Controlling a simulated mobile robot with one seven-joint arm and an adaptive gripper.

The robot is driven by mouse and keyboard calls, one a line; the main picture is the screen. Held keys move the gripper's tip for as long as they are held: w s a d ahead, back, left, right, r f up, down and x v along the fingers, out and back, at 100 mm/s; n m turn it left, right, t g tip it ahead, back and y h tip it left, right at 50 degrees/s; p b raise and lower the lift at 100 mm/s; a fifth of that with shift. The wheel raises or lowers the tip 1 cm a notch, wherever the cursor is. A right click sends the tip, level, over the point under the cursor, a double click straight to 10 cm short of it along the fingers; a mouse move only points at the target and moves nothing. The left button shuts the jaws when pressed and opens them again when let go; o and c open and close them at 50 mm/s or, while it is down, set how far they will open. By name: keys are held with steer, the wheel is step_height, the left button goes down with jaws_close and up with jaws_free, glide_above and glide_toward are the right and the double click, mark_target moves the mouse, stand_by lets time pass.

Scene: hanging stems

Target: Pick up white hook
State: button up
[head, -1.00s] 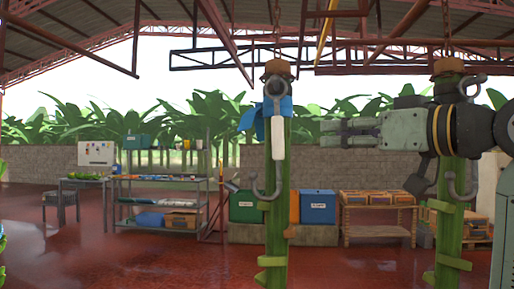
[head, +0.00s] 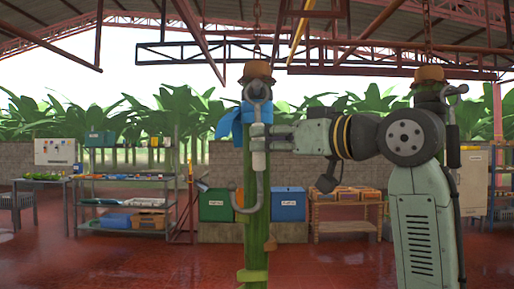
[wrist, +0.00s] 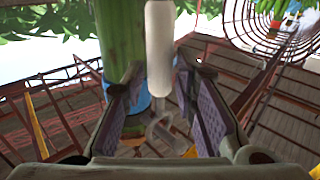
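I cannot see clear contact.
A second stem with a dark-handled hook (head: 453,140) hangs at the right, partly behind my arm. Behind are a grey shelf (head: 125,178), a green bin (head: 216,206), a blue bin (head: 288,204) and a wooden rack (head: 345,215). The red floor between looks clear.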

mark_target(263, 138)
steer(key=x, duration=0.3)
steer(key=shift+w+a+p, duration=0.1)
steer(key=shift+p, duration=0.3)
jaws_close()
steer(key=shift+r, duration=0.1)
